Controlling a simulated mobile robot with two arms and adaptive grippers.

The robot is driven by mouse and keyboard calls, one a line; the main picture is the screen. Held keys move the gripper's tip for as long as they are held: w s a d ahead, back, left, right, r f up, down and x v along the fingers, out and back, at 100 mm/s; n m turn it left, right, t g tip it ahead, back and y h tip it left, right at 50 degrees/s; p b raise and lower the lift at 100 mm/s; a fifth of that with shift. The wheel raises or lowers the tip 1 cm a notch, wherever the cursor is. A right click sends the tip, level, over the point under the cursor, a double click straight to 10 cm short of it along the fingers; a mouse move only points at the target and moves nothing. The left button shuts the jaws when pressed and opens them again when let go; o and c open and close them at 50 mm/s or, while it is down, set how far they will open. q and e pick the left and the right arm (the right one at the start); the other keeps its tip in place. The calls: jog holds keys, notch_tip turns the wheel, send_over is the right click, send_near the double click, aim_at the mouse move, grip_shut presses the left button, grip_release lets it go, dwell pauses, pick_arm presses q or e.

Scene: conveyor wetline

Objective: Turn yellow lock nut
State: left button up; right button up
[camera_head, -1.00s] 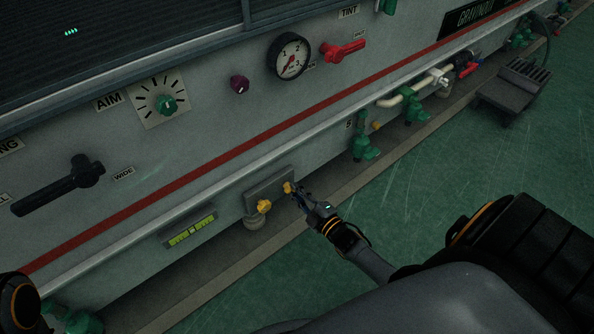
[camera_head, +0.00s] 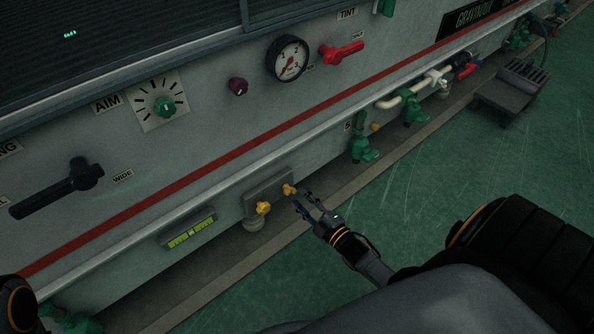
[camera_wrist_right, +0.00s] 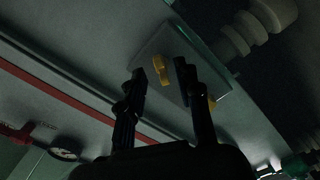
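Two yellow knob-like nuts sit on a grey plate (camera_head: 275,184) low on the machine's side: a left one (camera_head: 263,207) and a right one (camera_head: 289,190). I cannot tell which is the lock nut. My right gripper (camera_head: 305,199) is open and empty, just right of the right nut and apart from it. In the right wrist view, the fingers of my right gripper (camera_wrist_right: 160,72) are spread, with one yellow nut (camera_wrist_right: 162,70) showing between the tips beyond them. The other yellow nut (camera_wrist_right: 211,102) is partly hidden beside a finger. My left gripper is out of view.
A round grey fitting (camera_head: 253,222) hangs below the plate. A yellow-green level gauge (camera_head: 190,233) is to the left. Green valves (camera_head: 364,150) stand along the lower edge to the right. The green floor (camera_head: 440,180) beside the machine is clear near my right arm.

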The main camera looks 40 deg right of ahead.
jog(key=s, duration=0.8)
jog(key=shift+s+d, duration=0.3)
jog(key=shift+s, duration=0.05)
